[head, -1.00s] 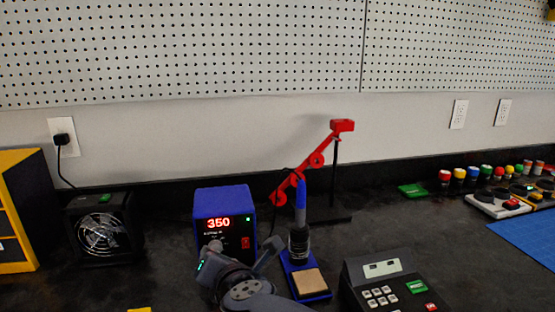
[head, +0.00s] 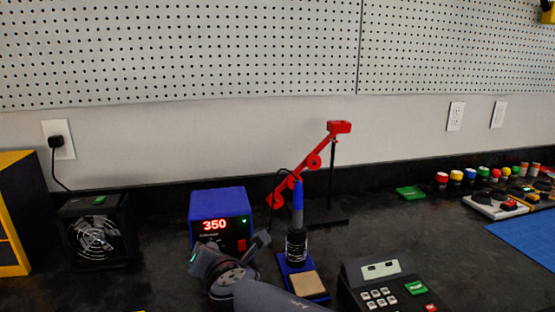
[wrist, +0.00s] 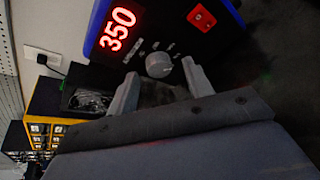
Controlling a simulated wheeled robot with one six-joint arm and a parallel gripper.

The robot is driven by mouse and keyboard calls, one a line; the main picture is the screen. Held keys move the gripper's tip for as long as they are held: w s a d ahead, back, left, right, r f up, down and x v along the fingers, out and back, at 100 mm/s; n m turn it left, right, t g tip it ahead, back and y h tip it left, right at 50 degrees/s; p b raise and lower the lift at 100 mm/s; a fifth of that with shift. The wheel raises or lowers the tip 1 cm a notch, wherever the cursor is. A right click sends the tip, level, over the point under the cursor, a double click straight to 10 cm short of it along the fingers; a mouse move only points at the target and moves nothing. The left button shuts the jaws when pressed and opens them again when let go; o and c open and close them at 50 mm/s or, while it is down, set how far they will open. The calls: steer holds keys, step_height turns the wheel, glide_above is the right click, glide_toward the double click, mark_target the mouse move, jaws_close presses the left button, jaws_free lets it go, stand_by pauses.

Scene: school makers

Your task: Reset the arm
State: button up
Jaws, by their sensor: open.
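My gripper (head: 230,253) is open and empty, in front of the blue soldering station (head: 219,202) with the red 350 display. In the wrist view my gripper (wrist: 158,78) has its two pale fingers spread apart, one on each side of the station's grey knob (wrist: 158,65) as seen from there. I cannot tell from these views whether a finger touches the knob. The station's red switch (wrist: 201,17) is also in the wrist view.
The soldering iron (head: 297,215) stands in its holder just right of my gripper. A black fan (head: 97,236) is at left, a keypad device (head: 381,283) at front right. A red arm (head: 310,165) rises behind. Bench between fan and station is clear.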

steer(key=p+v, duration=0.4)
steer(key=v, duration=0.7)
steer(key=b+x, duration=0.4)
steer(key=x, duration=0.7)
steer(key=shift+w+a+f+b, duration=0.15)
steer(key=shift+w+f+b, duration=0.15)
steer(key=shift+s+r+p, duration=0.1)
steer(key=shift+r+p, duration=0.4)
steer(key=shift+p, duration=0.4)
steer(key=n+h+p, duration=0.2)
steer(key=n+p, duration=0.1)
steer(key=p, duration=0.4)
steer(key=shift+a+h+p, duration=0.15)
steer(key=shift+h+p, duration=0.15)
steer(key=shift+p, duration=0.05)
steer(key=n+t+h+p, duration=0.1)
steer(key=n+h+p, duration=0.1)
steer(key=p, duration=0.4)
steer(key=shift+s+a+n+p, duration=0.1)
steer(key=shift+n+p, duration=0.25)
steer(key=shift+n, duration=0.25)
steer(key=v, duration=1)
steer(key=shift+s+f+p, duration=0.15)
steer(key=shift+s+p, duration=0.05)
steer(key=shift+p, duration=0.1)
